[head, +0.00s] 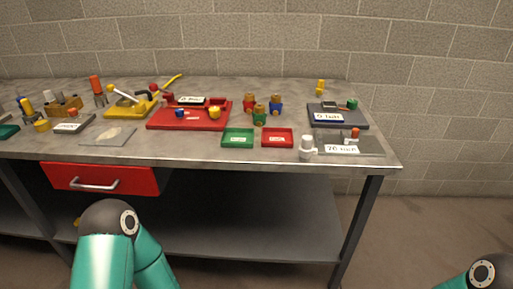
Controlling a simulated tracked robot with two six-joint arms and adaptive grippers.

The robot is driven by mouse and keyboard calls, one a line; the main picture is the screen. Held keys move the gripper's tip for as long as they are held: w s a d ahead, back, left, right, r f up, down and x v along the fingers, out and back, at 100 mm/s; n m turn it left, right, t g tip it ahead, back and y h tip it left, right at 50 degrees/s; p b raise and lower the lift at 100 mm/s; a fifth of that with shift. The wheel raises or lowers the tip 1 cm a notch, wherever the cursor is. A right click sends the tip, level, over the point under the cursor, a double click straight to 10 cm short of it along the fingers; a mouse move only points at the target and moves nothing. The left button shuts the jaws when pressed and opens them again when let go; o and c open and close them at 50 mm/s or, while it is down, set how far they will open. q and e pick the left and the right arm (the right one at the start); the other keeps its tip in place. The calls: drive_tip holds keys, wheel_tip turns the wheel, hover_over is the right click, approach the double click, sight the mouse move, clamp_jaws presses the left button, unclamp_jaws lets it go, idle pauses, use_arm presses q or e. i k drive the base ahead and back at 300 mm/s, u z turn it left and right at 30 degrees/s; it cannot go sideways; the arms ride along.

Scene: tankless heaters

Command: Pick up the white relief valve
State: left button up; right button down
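A white upright fitting (306,145) with a small side stub stands near the front edge of the workbench, toward its right end. It looks like the white relief valve. It stands at the left edge of a grey plate with a white label; whether it touches the plate is hard to tell. Neither gripper shows in the head view. Only teal links of my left arm show at the lower left, in front of the bench, and a bit of my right arm at the lower right corner.
The metal workbench (200,154) has a red drawer (99,178) below. Left of the valve lie a red tray (277,138) and a green tray (238,138). Behind stand several brass valves with coloured caps (259,115). A dark labelled plate (350,121) lies behind right.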

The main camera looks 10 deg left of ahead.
sight(306, 150)
drive_tip(key=z, duration=1.2)
drive_tip(key=i, duration=0.1)
drive_tip(key=u, duration=2.15)
drive_tip(key=i, duration=0.2)
drive_tip(key=u, duration=1.5)
drive_tip(key=k, duration=1.4)
drive_tip(key=u, duration=1.95)
drive_tip(key=i, duration=0.05)
drive_tip(key=z, duration=3.55)
drive_tip(key=i, duration=1)
